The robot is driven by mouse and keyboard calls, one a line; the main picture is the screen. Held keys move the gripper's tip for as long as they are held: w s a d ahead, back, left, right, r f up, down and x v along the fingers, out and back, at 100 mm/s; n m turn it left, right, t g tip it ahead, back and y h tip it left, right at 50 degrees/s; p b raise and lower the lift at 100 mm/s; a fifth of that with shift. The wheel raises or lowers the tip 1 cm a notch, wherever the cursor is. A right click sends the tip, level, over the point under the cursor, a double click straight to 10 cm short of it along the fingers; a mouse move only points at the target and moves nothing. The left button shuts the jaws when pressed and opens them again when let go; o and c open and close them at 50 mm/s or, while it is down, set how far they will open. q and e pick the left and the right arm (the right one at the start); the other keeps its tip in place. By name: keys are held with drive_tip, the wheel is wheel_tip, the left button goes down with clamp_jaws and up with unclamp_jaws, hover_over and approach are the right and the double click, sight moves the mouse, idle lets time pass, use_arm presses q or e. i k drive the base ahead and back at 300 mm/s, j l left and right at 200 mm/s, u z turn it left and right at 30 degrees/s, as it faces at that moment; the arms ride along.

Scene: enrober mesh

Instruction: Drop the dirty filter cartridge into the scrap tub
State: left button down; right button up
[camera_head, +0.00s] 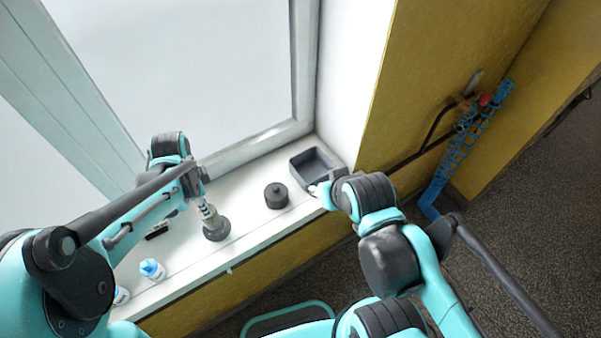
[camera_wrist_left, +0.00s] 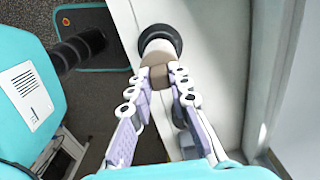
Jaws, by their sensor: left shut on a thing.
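My left gripper (camera_head: 207,209) reaches down over the window sill and is shut on a tan-brown piece, apparently the dirty filter cartridge; the piece also shows between the fingertips in the left wrist view (camera_wrist_left: 158,48). A dark round base or cup (camera_head: 216,232) is directly below the left gripper and rings the far end of the piece (camera_wrist_left: 172,36). I cannot tell whether the piece is still seated in it. A shallow dark grey open tray, likely the scrap tub (camera_head: 334,158), stands at the sill's far right end. My right gripper (camera_head: 321,190) is beside it, mostly hidden by its arm.
A dark round lidded piece (camera_head: 276,196) stands on the sill between the left gripper and the tub. A blue-capped bottle (camera_head: 152,270) and another bottle (camera_head: 121,296) stand at the near left. The window frame borders the sill behind. A blue coiled hose (camera_head: 462,145) hangs at the right.

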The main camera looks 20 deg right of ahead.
sight(307, 175)
drive_tip(key=i+l, duration=0.1)
drive_tip(key=l, duration=0.35)
drive_tip(key=i+l, duration=0.15)
drive_tip(key=l, duration=0.25)
drive_tip(key=i+l, duration=0.1)
drive_tip(key=l, duration=0.35)
drive_tip(key=i+l, duration=0.15)
drive_tip(key=l, duration=0.3)
